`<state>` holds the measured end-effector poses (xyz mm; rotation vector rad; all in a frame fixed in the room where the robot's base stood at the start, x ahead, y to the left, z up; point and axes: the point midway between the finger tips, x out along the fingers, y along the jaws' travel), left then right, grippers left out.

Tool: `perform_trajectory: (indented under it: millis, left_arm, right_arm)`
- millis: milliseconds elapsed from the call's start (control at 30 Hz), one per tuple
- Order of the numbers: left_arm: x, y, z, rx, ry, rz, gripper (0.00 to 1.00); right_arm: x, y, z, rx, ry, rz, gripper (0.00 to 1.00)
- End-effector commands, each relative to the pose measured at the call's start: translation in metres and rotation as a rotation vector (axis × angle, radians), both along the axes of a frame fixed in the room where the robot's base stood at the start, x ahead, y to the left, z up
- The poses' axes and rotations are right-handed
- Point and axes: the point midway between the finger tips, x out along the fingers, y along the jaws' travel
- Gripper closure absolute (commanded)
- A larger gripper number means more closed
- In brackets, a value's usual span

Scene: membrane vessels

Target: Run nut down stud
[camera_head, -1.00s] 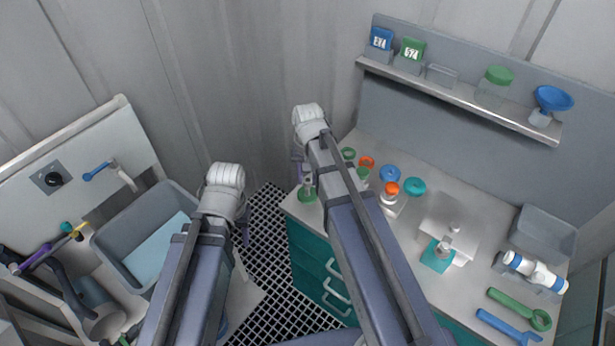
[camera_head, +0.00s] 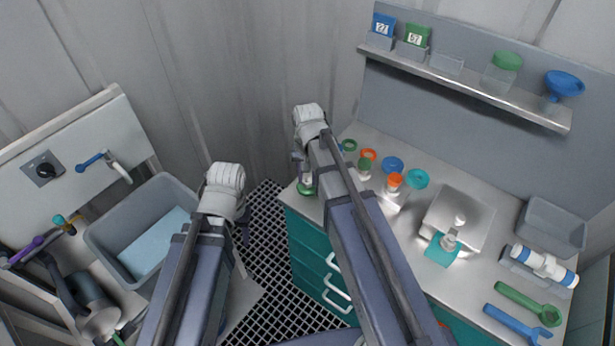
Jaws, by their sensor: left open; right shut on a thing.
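My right gripper (camera_head: 301,166) is at the near left corner of the teal-drawer counter, mostly hidden behind its own wrist. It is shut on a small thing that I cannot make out. A green round piece (camera_head: 306,188) shows just below it at the counter edge; I cannot tell whether they touch. My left gripper (camera_head: 243,233) hangs over the floor grating, open, mostly hidden by its arm. I cannot clearly identify the nut or the stud.
The counter (camera_head: 400,235) holds coloured rings, including a blue one (camera_head: 392,164) and a teal one (camera_head: 417,178). Green (camera_head: 528,302) and blue (camera_head: 512,325) wrenches lie at the right. A wall shelf (camera_head: 470,85) is behind. A grey basin (camera_head: 115,235) stands at left.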

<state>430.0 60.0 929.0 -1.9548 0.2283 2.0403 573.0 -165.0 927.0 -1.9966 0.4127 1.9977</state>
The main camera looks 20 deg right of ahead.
Motion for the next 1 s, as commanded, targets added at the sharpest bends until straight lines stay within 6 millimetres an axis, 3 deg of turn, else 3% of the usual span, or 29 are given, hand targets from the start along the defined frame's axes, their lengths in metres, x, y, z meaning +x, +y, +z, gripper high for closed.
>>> perform_trajectory:
  millis: [1000]
  left_arm:
    - [0.0000,0.0000,0.0000,0.000,0.000,0.000,0.50]
  right_arm:
    - [0.0010,-0.0003,0.0000,0.000,-0.002,-1.388,1.00]
